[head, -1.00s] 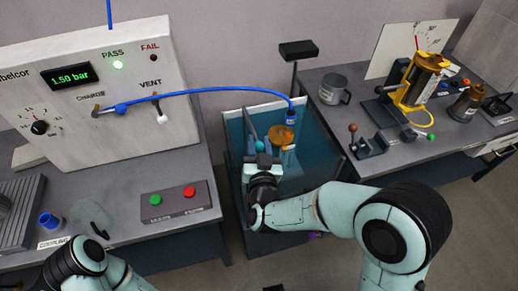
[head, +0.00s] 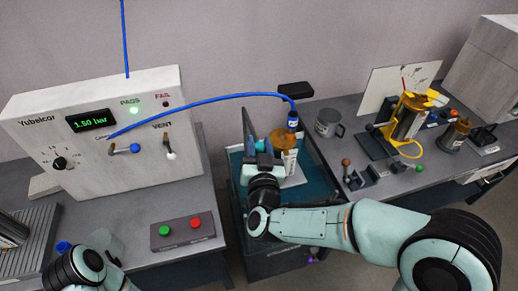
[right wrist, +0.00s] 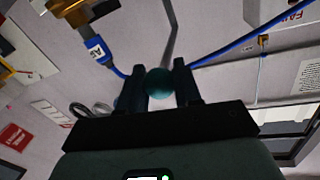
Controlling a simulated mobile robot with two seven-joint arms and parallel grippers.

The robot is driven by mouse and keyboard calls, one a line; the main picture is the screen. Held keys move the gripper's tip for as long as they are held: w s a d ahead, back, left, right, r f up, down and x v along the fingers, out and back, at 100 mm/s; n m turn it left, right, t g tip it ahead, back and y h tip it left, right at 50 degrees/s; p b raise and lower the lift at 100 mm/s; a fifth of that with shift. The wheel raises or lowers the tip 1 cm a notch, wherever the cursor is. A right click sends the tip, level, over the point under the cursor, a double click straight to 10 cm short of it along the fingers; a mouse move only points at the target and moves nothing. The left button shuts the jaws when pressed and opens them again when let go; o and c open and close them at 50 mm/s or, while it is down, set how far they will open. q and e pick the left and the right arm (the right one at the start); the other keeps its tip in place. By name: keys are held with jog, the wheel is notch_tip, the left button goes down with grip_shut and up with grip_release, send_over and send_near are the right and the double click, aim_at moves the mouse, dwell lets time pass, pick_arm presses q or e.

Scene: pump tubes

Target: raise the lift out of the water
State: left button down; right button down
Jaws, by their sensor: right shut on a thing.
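My right gripper (head: 263,158) is shut on the teal ball knob of the lift's handle; the knob (right wrist: 160,84) shows between its fingers in the right wrist view. The lift's pale platform (head: 297,173) is partly hidden by my gripper. It carries a brass-coloured cylinder (head: 286,143) with a blue fitting (head: 293,122) on top. The cylinder stands upright above the water, near the tank's rim height. The teal water (head: 312,205) fills the tank below. My left arm enters at lower left, but its gripper is outside the picture.
A blue hose (head: 215,96) arches from the test panel (head: 105,165) to the fitting. A button box (head: 182,230) stands left of the tank. On the right bench (head: 375,140) are a grey mug (head: 328,122), a small lever stand (head: 362,175) and a yellow clamp fixture (head: 408,115).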

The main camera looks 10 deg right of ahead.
pick_arm(q)
jog(key=shift+w+r, duration=0.15)
jog(key=shift+r, duration=0.1)
pick_arm(e)
jog(key=shift+w+r, duration=0.1)
jog(key=shift+r, duration=0.5)
jog(key=c, duration=0.8)
grip_release()
jog(key=shift+f, duration=0.15)
jog(key=shift+s+a+f, duration=0.15)
jog(key=shift+s, duration=0.45)
pick_arm(q)
jog(key=f+b, duration=0.1)
jog(key=s+f+b, duration=0.2)
jog(key=f, duration=0.1)
jog(key=shift+f, duration=0.1)
pick_arm(e)
jog(key=s, duration=0.4)
jog(key=s+a, duration=0.1)
jog(key=s, duration=0.3)
jog(key=s+a, duration=0.1)
jog(key=s, duration=0.3)
pick_arm(q)
jog(key=shift+w, duration=0.1)
